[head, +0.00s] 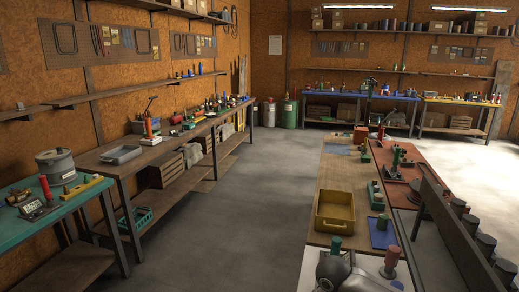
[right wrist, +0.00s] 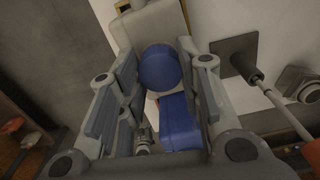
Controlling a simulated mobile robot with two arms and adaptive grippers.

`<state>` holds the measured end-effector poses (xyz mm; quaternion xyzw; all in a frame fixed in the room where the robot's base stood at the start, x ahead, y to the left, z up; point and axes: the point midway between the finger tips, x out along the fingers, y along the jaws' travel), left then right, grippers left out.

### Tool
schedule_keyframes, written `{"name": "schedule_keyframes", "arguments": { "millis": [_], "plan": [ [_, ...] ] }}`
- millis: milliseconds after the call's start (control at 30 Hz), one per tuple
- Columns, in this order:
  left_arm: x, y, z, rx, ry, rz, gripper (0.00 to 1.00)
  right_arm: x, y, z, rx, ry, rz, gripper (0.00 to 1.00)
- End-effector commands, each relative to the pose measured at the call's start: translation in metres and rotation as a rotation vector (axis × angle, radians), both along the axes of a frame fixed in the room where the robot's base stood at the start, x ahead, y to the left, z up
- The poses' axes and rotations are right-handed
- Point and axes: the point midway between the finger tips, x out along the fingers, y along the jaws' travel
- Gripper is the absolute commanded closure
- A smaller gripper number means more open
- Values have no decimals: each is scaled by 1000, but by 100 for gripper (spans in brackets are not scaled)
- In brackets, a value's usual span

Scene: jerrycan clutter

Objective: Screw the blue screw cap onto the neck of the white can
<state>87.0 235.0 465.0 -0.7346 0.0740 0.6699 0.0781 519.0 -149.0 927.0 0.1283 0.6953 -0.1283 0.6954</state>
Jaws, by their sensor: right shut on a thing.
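The blue screw cap (right wrist: 160,68) shows as a round blue disc between the fingertips of my right gripper (right wrist: 158,58) in the right wrist view. The gripper is shut on it. A pale, off-white body (right wrist: 150,32), which looks like the white can, lies just beyond the cap. Its neck is hidden, and I cannot tell whether the cap touches it. My left gripper is in neither view. I cannot make out the cap or the can in the head view.
A blue block-like thing (right wrist: 178,122) shows below the cap between the fingers. In the head view, a yellow tray (head: 334,224) sits on the bench; the floor (head: 255,200) is clear.

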Motion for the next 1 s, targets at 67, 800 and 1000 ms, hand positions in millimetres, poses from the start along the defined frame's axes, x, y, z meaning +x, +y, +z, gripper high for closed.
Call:
{"name": "schedule_keyframes", "arguments": {
  "millis": [67,800,1000],
  "plan": [
    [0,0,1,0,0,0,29,-1,0,-1,-1,4,-24,91],
    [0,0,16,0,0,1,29,-1,0,-1,-1,3,-453,91],
    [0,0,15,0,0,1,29,-1,0,-2,-1,3,-468,91]
  ]
}}
